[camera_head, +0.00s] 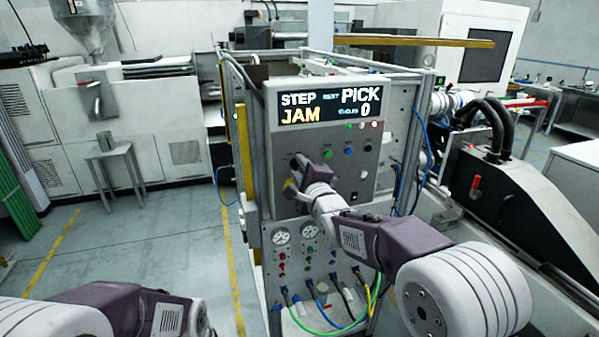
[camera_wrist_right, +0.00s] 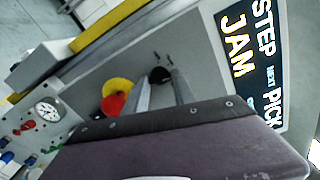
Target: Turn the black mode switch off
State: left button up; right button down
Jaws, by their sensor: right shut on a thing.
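The black mode switch (camera_wrist_right: 159,75) is a small dark knob on the grey panel in the right wrist view. My right gripper (camera_wrist_right: 161,84) has a finger on each side of it and is shut on it. In the head view my right gripper (camera_head: 298,163) reaches the left part of the panel, and the knob there is mostly hidden by the gripper. Which way the switch points is hard to tell. My left arm shows at the bottom left of the head view, but its gripper is out of view.
A red button on a yellow base (camera_wrist_right: 115,98) sits close beside the gripper. The display (camera_head: 329,105) above reads STEP, JAM, NEXT PICK and 0. Small buttons and lamps (camera_head: 348,152) are to the right. Gauges (camera_head: 281,236) and cables (camera_head: 330,318) are below.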

jog(key=n+b, duration=0.2)
jog(key=n, duration=0.1)
jog(key=shift+f+b, duration=0.25)
jog(key=shift+b, duration=0.05)
jog(key=n+b, duration=0.2)
jog(key=n, duration=0.3)
jog(key=shift+b, duration=0.3)
jog(key=n+b, duration=0.1)
jog(key=n, duration=0.3)
jog(key=shift+b, duration=0.4)
jog(key=shift+n+b, duration=0.55)
jog(key=shift+n, duration=1.65)
jog(key=c, duration=1.4)
grip_release()
jog(key=o, duration=0.4)
jog(key=shift+c, duration=0.2)
jog(key=shift+r, duration=0.15)
